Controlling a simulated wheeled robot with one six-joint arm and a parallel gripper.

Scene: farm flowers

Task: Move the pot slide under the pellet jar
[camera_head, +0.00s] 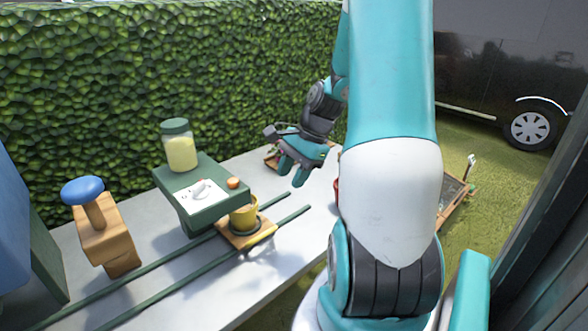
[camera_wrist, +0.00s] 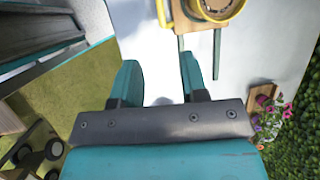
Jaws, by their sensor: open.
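The pot slide (camera_head: 247,235) is a wooden block on two green rails, with a yellow pot (camera_head: 243,217) standing on it. It sits at the front right of the green dispenser stand (camera_head: 187,211). The pellet jar (camera_head: 181,151), with yellow contents and a dark green lid, stands on top of that stand, left of and behind the slide. My gripper (camera_head: 292,178) is open and empty above the table, right of and behind the slide. In the wrist view the slide (camera_wrist: 183,18) and pot (camera_wrist: 219,8) are at the top edge, partly cut off, beyond my open fingers (camera_wrist: 159,62).
The rails (camera_head: 150,285) run left along the white table (camera_head: 283,253). A wooden stand with a blue knob (camera_head: 83,190) is at the left. A flower crate (camera_wrist: 264,113) lies near the hedge (camera_head: 120,70). A white dial and orange button (camera_head: 233,183) are on the green stand.

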